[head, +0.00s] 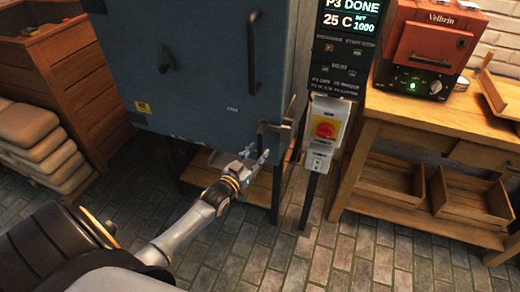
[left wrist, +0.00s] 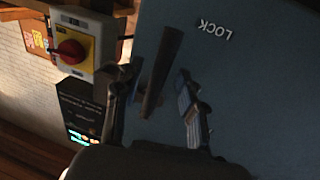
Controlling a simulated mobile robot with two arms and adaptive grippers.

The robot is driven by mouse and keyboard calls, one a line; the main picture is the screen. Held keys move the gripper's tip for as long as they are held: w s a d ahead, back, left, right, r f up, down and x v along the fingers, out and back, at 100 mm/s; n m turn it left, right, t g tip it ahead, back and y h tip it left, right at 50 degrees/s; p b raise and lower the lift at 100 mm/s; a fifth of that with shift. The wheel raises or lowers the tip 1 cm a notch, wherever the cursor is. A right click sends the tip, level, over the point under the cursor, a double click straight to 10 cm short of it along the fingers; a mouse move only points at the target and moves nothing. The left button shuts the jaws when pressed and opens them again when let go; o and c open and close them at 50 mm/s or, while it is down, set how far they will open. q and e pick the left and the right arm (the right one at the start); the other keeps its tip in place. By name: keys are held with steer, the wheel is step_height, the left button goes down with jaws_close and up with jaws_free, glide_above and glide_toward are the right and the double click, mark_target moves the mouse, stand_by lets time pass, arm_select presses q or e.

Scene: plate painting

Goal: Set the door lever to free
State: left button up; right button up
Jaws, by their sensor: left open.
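The dark door lever (head: 271,128) is at the lower right of the blue-grey kiln door (head: 200,70). In the left wrist view the lever (left wrist: 163,70) is a dark bar slanting between my two fingers, with visible gaps on both sides. My left gripper (head: 257,153) is open, just below the lever in the head view. Whether a finger touches the lever cannot be told. My right gripper is not in view.
A white and yellow switch box with a red knob (head: 324,129) stands close right of the lever, under the control panel (head: 345,50). A tall door handle (head: 252,52) is above. A wooden workbench (head: 420,113) is at the right, stacked sacks (head: 40,140) at the left.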

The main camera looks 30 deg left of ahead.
arm_select(q)
steer(key=shift+w, duration=1.25)
jaws_close()
